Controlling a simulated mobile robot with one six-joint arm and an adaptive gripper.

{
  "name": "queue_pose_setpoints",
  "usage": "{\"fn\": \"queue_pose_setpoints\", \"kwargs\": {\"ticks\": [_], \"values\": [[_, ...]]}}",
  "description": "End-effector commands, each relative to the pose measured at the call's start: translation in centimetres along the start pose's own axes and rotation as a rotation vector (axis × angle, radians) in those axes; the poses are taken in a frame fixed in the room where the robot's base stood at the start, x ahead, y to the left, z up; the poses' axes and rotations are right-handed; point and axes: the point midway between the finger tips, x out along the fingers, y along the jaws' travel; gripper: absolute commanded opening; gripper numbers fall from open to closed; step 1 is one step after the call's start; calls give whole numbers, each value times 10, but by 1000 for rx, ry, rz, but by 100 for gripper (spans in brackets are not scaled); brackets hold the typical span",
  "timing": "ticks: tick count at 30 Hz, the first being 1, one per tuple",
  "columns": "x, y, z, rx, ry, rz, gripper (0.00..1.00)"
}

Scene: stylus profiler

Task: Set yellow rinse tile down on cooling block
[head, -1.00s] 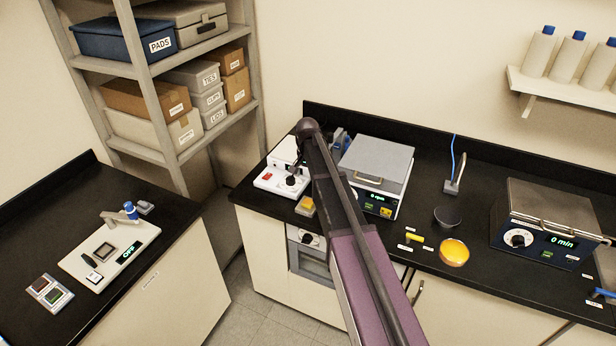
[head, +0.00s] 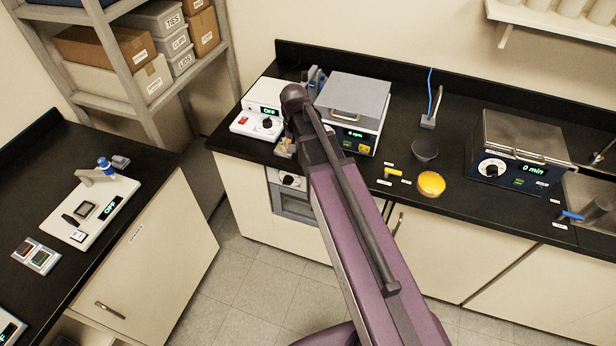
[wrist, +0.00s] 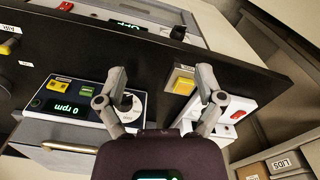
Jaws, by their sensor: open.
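The yellow tile (wrist: 184,82) is a small square on a pale grey block (wrist: 171,86) on the black counter, beside the white device with the red switch. I cannot tell for sure from its look that this block is the cooling block. My gripper (wrist: 161,72) is open and empty in the wrist view, its fingers spread wide. The tile appears between the fingers, close to the right one, with no visible contact. In the head view my arm hides most of the tile and block.
The white switch box (head: 262,121) and the hotplate-like device reading 0 rpm (head: 352,110) stand close by. A yellow-orange dish (head: 431,184) and dark bowl (head: 425,149) lie to the right.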

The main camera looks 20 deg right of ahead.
Motion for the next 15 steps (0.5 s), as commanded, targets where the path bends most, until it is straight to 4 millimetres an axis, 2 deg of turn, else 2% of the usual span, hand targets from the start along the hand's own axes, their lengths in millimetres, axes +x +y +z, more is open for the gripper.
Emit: {"fn": "queue_pose_setpoints", "kwargs": {"ticks": [1, 6, 10, 15], "values": [[0, 11, 35, -46, 0, 0, 87], [0, 29, 93, -189, 1, 0, 87], [0, 36, 118, -256, 1, 0, 87], [0, 39, 125, -286, 1, 0, 87]]}}
